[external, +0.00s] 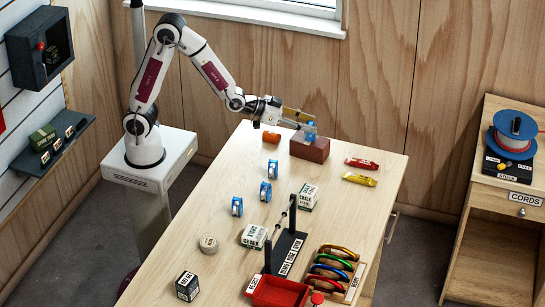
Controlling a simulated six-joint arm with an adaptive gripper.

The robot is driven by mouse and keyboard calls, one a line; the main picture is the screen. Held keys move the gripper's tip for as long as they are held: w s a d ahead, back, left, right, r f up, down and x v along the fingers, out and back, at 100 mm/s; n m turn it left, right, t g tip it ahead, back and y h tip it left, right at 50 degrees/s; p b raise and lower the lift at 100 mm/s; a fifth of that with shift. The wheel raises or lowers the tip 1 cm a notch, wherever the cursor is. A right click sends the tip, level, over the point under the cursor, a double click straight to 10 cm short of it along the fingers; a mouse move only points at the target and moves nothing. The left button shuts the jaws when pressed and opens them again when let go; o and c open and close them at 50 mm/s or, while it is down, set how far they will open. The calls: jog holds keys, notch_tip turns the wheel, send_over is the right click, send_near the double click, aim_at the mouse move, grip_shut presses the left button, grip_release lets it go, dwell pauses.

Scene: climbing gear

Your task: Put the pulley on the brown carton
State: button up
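The brown carton (312,152) stands on the far part of the wooden table. My gripper (308,127) is just above it, reaching in from the left. It appears shut on a blue pulley (311,133), which is upright over the carton's top. The fingers partly cover this pulley. I cannot tell whether it touches the carton. More blue pulleys stand on the table nearer the camera: one at the back (272,169), one in the middle (265,191) and one in front (237,207).
An orange roll (271,137) lies left of the carton; red (361,163) and yellow (359,180) tubes lie right. Chalk boxes (308,197), a black rack (286,252), a red tray (277,292) and a carabiner tray (333,268) occupy the near table.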

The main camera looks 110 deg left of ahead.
jog(key=v, duration=1.1)
dwell(0.3)
jog(key=shift+d, duration=0.2)
dwell(0.6)
jog(key=s+d+r+m+g+h, duration=0.1)
jog(key=s+d+m+g+h, duration=0.3)
jog(key=s+d, duration=0.6)
jog(key=s+d+g+h, duration=0.1)
jog(key=s+d+g, duration=0.1)
jog(key=s, duration=1.4)
jog(key=shift+d+g, duration=0.4)
